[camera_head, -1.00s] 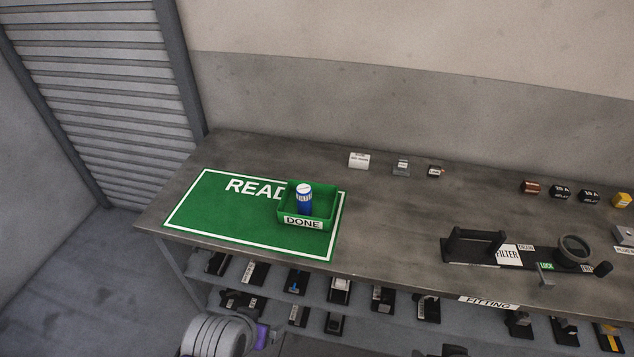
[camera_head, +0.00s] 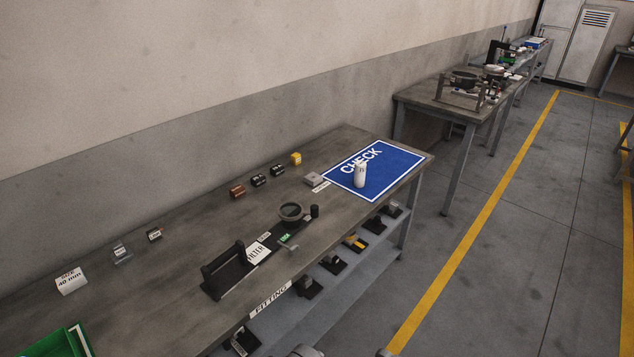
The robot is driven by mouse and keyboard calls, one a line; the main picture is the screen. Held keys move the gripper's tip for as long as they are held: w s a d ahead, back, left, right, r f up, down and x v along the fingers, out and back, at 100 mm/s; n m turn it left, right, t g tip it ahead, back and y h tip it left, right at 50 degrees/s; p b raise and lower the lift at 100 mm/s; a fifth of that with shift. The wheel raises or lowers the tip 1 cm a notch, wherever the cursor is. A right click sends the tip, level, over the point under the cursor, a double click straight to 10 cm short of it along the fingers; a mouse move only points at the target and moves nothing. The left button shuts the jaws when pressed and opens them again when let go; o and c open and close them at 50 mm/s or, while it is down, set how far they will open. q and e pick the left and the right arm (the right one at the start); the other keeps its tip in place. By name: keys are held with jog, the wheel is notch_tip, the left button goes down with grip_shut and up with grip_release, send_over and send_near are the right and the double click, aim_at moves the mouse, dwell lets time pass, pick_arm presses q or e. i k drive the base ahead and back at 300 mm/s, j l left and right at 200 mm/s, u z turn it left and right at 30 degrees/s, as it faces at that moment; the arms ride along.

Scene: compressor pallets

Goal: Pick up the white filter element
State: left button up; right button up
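The white filter element (camera_head: 360,175) is a small white cylinder with dark marking on its side. It stands upright on the blue CHECK mat (camera_head: 395,177) at the far right end of the workbench. Nothing touches it and it is fully in view. Neither of my grippers is in view; only small grey rounded parts show at the bottom edge, and they look like parts of my arms.
The bench (camera_head: 180,262) holds a black FILTER fixture (camera_head: 228,271) with a dark ring (camera_head: 291,211), several small parts along the back, and a green bin (camera_head: 62,344) at lower left. A lower shelf carries several black holders. Floor right of the bench is clear.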

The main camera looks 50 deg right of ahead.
aim_at(359, 165)
jog(key=z, duration=2)
jog(key=u, duration=0.65)
jog(key=i+l+u, duration=0.3)
jog(key=l+u, duration=0.3)
jog(key=i+l+u, duration=0.15)
jog(key=l+u, duration=0.15)
jog(key=i+l, duration=0.1)
jog(key=l, duration=0.35)
jog(key=i+l+u, duration=0.15)
jog(key=l, duration=0.35)
jog(key=i+l, duration=0.1)
jog(key=l, duration=0.35)
jog(key=i+l+u, duration=0.1)
jog(key=l, duration=0.4)
